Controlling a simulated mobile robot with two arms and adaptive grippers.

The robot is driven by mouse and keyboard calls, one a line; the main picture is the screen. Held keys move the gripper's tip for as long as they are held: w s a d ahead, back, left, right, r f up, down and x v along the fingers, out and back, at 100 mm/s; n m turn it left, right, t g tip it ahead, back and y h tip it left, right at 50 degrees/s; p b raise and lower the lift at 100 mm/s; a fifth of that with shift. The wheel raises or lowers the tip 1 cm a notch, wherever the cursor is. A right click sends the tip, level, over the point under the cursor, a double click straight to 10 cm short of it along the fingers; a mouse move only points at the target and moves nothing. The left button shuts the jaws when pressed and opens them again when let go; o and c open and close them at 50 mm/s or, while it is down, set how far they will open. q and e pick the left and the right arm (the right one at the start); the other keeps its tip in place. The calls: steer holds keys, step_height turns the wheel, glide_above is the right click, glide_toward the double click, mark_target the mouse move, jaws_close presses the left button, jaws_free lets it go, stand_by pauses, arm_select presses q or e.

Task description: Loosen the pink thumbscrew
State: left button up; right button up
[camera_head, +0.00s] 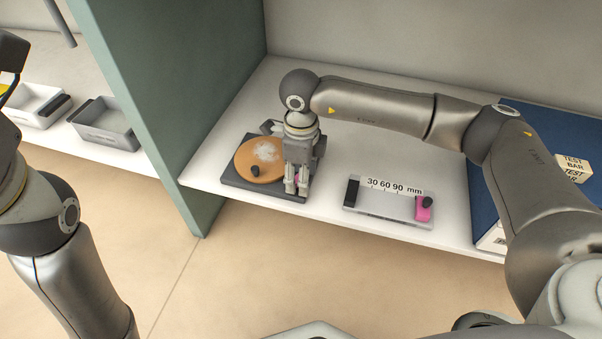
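A pink piece (423,210) sits at the right end of a pale metal gauge with a "30 60 90 mm" scale. A dark round knob (428,202) shows at its upper right. I cannot tell whether the pink piece is itself the thumbscrew. My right gripper (297,187) points down at the right edge of a turntable, well left of the gauge. A small pinkish spot shows between its fingers; I cannot tell what it is or whether they grip anything. My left arm is at the left edge, and its gripper does not clearly show.
The turntable has an orange disc (246,168) with a white patch and a dark base (265,189). A green partition (190,110) stands left, with grey trays (103,123) beyond. A blue surface (488,205) bearing a "TEST BAR" block (573,167) lies right. Shelf between turntable and gauge is clear.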

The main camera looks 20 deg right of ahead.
steer(key=shift+r, duration=0.15)
step_height(320, 180, up, 12)
stand_by(0.6)
stand_by(0.3)
